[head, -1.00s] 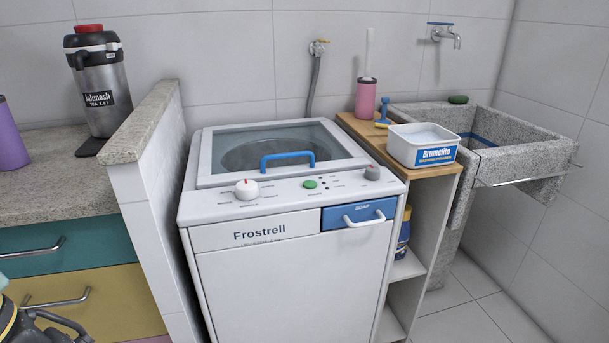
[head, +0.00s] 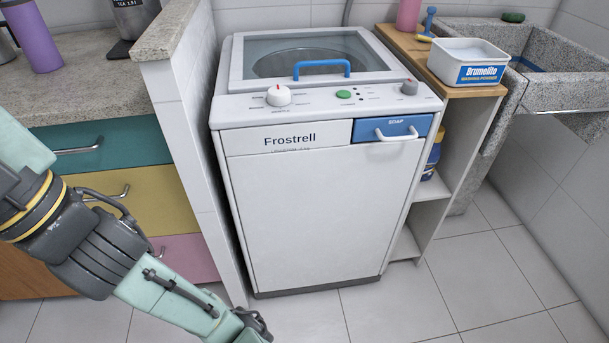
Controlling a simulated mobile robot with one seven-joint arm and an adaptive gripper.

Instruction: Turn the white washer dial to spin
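The white washer (head: 310,200) marked "Frostrell" stands in the middle of the head view. Its white dial (head: 279,95) with a red pointer mark is at the left of the top control panel. The pointer appears to face up and slightly left, toward the lid. The small labels around the dial are too small to read. My arm reaches in from the left edge, low and in front of the drawers, well apart from the dial. Its far end leaves the picture at the bottom, and the gripper fingers do not show.
A green button (head: 344,94) and a grey knob (head: 409,88) share the panel. A blue soap drawer (head: 392,129) is below right. The blue lid handle (head: 322,69) stands behind the dial. A low wall (head: 185,110) borders the left. Floor in front is clear.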

